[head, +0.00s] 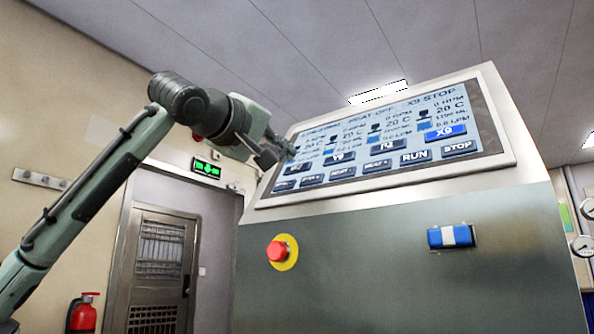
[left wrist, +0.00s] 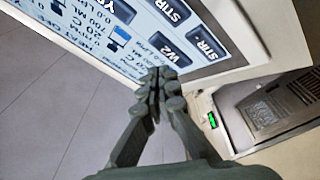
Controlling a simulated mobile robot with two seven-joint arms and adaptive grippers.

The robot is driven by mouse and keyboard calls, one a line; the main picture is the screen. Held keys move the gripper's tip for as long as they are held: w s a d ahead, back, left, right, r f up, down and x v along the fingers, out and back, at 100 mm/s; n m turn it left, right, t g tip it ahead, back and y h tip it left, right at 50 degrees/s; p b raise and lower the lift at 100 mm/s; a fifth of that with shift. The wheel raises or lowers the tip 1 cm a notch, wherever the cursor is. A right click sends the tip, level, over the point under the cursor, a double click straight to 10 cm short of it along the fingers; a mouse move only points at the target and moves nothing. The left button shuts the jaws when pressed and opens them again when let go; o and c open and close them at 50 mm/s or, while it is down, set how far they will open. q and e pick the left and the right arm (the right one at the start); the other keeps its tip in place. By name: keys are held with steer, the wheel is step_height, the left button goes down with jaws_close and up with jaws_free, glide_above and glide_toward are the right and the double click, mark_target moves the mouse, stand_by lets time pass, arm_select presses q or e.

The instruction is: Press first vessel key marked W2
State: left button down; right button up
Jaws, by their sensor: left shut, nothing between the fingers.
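The control panel screen (head: 395,125) is on the slanted top of a steel cabinet and shows several vessel columns with dark keys under them. The key marked W2 (left wrist: 170,50) is readable in the left wrist view, just beyond my fingertips. In the head view the leftmost upper key (head: 297,169) is too small to read surely. My left gripper (head: 284,150) is shut and empty at the screen's left edge, close above that key. In the left wrist view its fingertips (left wrist: 158,82) point at the screen beside W2; I cannot tell whether they touch. My right gripper is out of view.
A STIR key (left wrist: 206,44) lies beside W2. The key marked X9 (head: 445,133) is lit bright blue. A red emergency button (head: 277,251) and a blue-white switch (head: 451,236) are on the cabinet front. A door (head: 160,270) and fire extinguisher (head: 83,313) stand behind left.

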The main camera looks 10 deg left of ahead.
arm_select(q)
steer(key=shift+w+f, duration=0.1)
steer(key=shift+w, duration=0.1)
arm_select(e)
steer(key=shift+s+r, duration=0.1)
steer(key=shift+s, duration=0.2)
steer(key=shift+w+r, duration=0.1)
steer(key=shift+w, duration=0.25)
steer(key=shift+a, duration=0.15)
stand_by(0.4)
arm_select(q)
steer(key=shift+d+f, duration=0.1)
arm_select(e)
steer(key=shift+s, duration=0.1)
arm_select(q)
steer(key=shift+w+d+f, duration=0.1)
steer(key=shift+w+f, duration=0.05)
steer(key=shift+w, duration=0.15)
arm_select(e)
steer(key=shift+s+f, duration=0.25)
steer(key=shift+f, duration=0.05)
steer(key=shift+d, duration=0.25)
